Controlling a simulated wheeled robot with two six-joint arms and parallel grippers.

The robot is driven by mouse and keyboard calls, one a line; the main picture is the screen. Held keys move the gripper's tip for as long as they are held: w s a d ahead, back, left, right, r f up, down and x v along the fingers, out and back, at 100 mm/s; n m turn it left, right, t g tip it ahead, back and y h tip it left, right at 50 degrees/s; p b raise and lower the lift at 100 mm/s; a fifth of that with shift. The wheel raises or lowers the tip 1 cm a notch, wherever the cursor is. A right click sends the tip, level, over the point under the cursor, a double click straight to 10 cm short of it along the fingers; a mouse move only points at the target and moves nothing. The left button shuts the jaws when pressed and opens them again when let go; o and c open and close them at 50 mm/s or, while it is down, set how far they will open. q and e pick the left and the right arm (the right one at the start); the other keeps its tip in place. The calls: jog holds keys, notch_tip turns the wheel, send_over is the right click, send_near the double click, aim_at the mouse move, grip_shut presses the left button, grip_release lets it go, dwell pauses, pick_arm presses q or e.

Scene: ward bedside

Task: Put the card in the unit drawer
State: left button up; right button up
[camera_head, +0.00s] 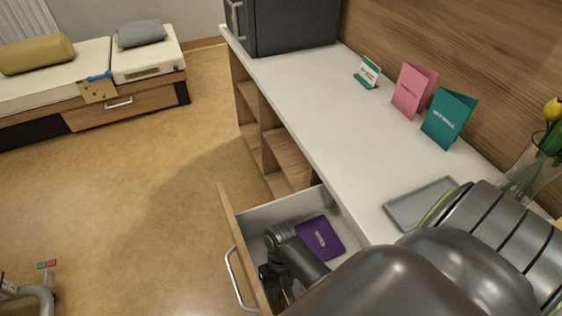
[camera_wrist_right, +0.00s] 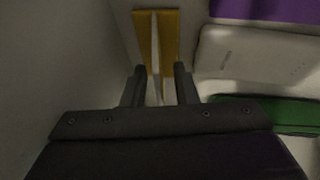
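The unit drawer (camera_head: 229,231) is pulled open below the white counter. My right gripper (camera_head: 272,275) is down inside it, partly hidden by my own arm. In the right wrist view its two dark fingers (camera_wrist_right: 160,88) stand apart. Two yellow strips (camera_wrist_right: 156,38) with a pale gap between them show just beyond the fingertips; I cannot tell whether they are a card, and no grip on them is visible. A pink card (camera_head: 413,91) and a teal card (camera_head: 449,118) stand folded on the counter. My left gripper is not in view.
A purple flat item (camera_head: 320,239) lies in the drawer. A white item (camera_wrist_right: 255,55) and a green case (camera_wrist_right: 270,114) lie beside the fingers. The counter holds a grey tray (camera_head: 408,212), a small green-based sign (camera_head: 367,72), a dark cabinet (camera_head: 292,25) and a flower vase (camera_head: 533,169).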

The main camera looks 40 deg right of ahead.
jog(key=shift+w+d+r+p, duration=0.1)
jog(key=shift+w+r+p, duration=0.05)
jog(key=shift+r+p, duration=0.4)
jog(key=p+v, duration=0.4)
jog(key=shift+r, duration=0.25)
pick_arm(q)
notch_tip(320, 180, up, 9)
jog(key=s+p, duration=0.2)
jog(key=p, duration=0.4)
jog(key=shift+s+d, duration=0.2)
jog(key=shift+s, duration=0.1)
pick_arm(e)
jog(key=v, duration=0.6)
jog(key=shift+w+r, duration=0.2)
jog(key=shift+r, duration=0.05)
jog(key=shift+d, duration=0.1)
